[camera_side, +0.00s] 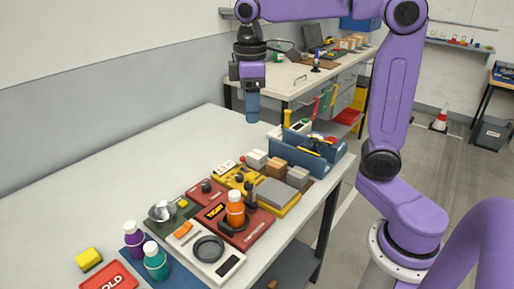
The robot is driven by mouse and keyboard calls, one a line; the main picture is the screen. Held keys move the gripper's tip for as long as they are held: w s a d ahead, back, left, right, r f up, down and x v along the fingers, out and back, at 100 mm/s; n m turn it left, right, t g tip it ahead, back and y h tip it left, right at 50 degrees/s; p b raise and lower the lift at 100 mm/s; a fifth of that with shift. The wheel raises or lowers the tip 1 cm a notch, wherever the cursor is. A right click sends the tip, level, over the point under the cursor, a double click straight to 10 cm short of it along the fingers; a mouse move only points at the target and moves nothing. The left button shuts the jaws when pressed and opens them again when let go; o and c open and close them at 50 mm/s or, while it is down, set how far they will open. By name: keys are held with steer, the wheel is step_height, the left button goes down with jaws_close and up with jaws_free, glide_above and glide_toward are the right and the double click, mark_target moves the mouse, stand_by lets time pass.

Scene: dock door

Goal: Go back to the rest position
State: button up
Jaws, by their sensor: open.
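My gripper (252,115) hangs down above the far part of the white table (110,165), well above its surface. It is open and I see nothing held in it. Its fingers look blue and are seen edge-on, so the gap between them is hard to make out. Nothing touches the gripper.
The table's left and middle are clear.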

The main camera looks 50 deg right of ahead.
steer(key=s+f+n, duration=0.1)
steer(key=s+f, duration=0.3)
steer(key=s, duration=0.3)
steer(key=s+a+f+n, duration=0.1)
steer(key=s+f, duration=0.3)
steer(key=s, duration=0.4)
steer(key=s+f+n, duration=0.1)
steer(key=s+f, duration=0.4)
steer(key=s, duration=0.2)
steer(key=shift+s+a+n, duration=0.2)
steer(key=shift+s+n, duration=0.1)
steer(key=shift+s, duration=0.05)
